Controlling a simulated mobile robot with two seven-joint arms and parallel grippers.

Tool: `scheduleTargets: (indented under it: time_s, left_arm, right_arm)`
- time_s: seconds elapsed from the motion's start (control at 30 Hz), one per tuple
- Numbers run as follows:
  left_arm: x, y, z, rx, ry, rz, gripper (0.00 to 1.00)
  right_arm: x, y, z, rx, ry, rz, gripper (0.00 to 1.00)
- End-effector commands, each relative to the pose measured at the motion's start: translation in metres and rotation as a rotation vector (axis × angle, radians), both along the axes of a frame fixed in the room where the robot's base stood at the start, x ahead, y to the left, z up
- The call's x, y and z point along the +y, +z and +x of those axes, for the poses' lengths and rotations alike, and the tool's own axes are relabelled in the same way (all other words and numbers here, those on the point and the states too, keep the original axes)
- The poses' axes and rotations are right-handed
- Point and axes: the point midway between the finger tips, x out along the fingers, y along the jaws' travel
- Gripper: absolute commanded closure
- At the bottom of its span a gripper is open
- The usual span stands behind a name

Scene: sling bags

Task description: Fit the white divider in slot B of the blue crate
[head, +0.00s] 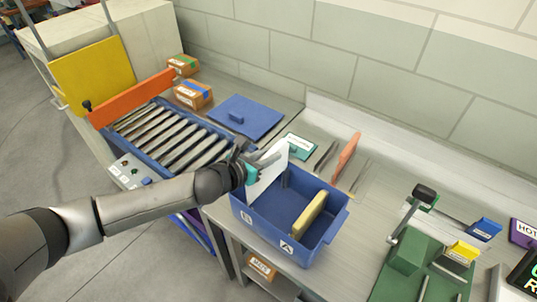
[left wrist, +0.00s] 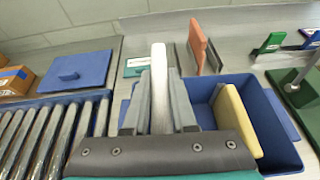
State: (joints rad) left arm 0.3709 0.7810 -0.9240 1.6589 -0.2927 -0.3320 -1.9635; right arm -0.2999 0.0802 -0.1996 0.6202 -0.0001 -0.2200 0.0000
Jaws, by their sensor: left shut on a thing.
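The blue crate (head: 322,232) stands on the bench, with label B at its left end and label A to the right on the near wall. It also shows in the wrist view (left wrist: 285,145). My left gripper (head: 262,163) is shut on the white divider (head: 268,174), which is upright, slightly tilted, at the crate's B end. Its lower edge is near the rim; I cannot tell whether it is inside the slot. In the left wrist view the white divider (left wrist: 158,60) stands between the fingers (left wrist: 160,105). A yellow divider (head: 312,214) stands across the crate near A. My right gripper is out of view.
A roller conveyor (head: 165,135) is at the left, with cartons (head: 192,94) behind it. A blue lid (head: 245,118) lies behind the crate. An orange upright piece (head: 347,150) stands behind the crate. A green fixture (head: 408,255) is at the right.

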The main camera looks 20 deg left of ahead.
Motion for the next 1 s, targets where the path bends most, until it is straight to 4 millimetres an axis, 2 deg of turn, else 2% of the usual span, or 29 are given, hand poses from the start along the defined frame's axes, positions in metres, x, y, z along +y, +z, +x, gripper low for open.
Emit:
scheduleTargets:
  time_s: [1.0]
  left_arm:
    - [0.0, -0.027, 0.0, 0.0, 0.0, -0.001, 1.0]
  right_arm:
    - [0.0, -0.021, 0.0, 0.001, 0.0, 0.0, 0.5]
